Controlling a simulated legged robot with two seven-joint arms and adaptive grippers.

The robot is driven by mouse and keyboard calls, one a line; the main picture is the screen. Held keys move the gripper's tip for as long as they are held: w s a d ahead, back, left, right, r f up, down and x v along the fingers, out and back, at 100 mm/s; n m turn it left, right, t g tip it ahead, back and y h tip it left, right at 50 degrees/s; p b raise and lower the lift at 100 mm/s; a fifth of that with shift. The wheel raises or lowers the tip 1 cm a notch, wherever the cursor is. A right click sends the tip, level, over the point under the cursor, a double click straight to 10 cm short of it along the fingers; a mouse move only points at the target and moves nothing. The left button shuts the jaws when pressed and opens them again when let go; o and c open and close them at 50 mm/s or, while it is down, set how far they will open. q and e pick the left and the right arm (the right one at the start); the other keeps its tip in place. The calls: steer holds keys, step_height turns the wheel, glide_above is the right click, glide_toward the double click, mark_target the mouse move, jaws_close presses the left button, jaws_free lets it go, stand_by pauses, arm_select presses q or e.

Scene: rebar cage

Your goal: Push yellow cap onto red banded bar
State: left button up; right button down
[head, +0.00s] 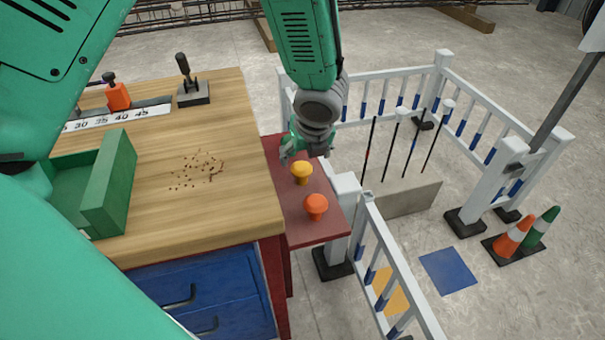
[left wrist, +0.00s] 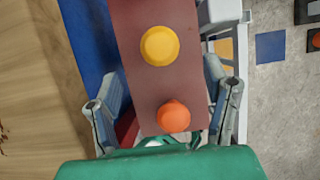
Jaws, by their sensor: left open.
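The yellow cap (head: 301,170) stands on the small dark-red shelf (head: 322,232) beside the workbench, with an orange cap (head: 316,206) nearer me. Both caps show in the left wrist view, the yellow one (left wrist: 159,46) farther up than the orange one (left wrist: 173,117). My left gripper (head: 303,148) is open and empty over the shelf, just behind the yellow cap in the head view. Several thin upright bars stand inside the white railing. The leftmost bar (head: 370,145) is dark and appears to carry a small red band. My right gripper is out of view.
White railings (head: 385,260) with blue bands surround the bars; one post stands close to the shelf. The workbench (head: 215,215) holds a green tray (head: 110,185). Orange and green cones (head: 513,235) stand right.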

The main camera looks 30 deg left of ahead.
mark_target(303, 167)
arm_select(q)
steer(key=x, duration=0.4)
steer(key=shift+a+r+b, duration=0.1)
steer(key=shift+b, duration=0.3)
steer(key=shift+f, duration=0.3)
steer(key=b+x, duration=0.2)
steer(key=x, duration=0.2)
steer(key=shift+w+f, duration=0.1)
steer(key=shift+f, duration=0.1)
steer(key=shift+a, duration=0.15)
steer(key=c, duration=1)
steer(key=shift+d+r, duration=0.1)
steer(key=shift+d, duration=0.1)
steer(key=shift+c, duration=0.2)
